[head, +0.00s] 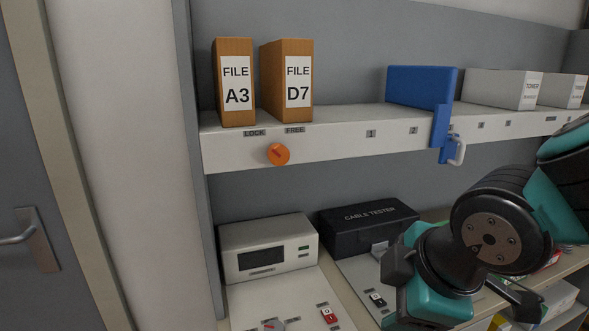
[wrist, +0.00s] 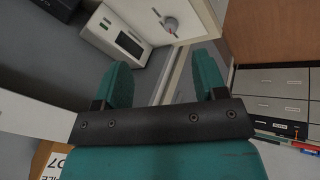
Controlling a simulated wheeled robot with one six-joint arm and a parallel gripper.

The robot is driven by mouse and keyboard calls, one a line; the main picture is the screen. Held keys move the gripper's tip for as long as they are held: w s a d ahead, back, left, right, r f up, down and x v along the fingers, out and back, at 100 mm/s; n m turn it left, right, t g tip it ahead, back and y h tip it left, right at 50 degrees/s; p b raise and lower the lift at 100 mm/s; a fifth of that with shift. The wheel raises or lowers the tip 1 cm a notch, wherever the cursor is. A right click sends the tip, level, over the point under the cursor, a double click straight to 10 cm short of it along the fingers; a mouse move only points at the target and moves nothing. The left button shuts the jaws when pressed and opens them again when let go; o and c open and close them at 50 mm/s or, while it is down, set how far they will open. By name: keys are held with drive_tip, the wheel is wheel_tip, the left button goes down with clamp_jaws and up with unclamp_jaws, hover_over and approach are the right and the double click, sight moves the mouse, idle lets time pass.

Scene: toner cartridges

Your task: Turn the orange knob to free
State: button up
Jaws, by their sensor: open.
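The orange knob (head: 278,154) sits on the front face of the white shelf, below the labels LOCK (head: 254,132) and FREE (head: 294,129). A darker mark on it seems to lean to the upper left, toward LOCK, but it is small. My gripper (head: 415,280) is low and to the right of the knob in the head view, well apart from it. In the wrist view my gripper (wrist: 162,72) has two teal fingers spread, with nothing between them. The orange knob does not show in the wrist view.
File boxes A3 (head: 236,95) and D7 (head: 286,85) stand on the shelf above the knob. A blue holder (head: 420,87) with a handle hangs over the shelf edge. Below are a white device (head: 268,246) and a black cable tester (head: 368,226). The space before the knob is clear.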

sight(281, 158)
drive_tip(key=w+a+r+n+t+y+b, duration=0.2)
drive_tip(key=a+r+n+t, duration=0.35)
drive_tip(key=n, duration=0.55)
drive_tip(key=w+a+r+n+t+y+b, duration=0.15)
drive_tip(key=a+r+n+t, duration=0.35)
drive_tip(key=n, duration=0.6)
drive_tip(key=shift+t, duration=0.65)
drive_tip(key=p+x, duration=1)
drive_tip(key=p, duration=0.1)
drive_tip(key=d+p+x, duration=0.1)
drive_tip(key=p+x, duration=0.4)
drive_tip(key=shift+w+r+p, duration=0.3)
drive_tip(key=shift+w+r, duration=0.05)
drive_tip(key=shift+w, duration=0.15)
drive_tip(key=shift+w+a+f, duration=0.1)
drive_tip(key=shift+w+f, duration=0.05)
drive_tip(key=shift+w, duration=0.35)
drive_tip(key=c, duration=0.9)
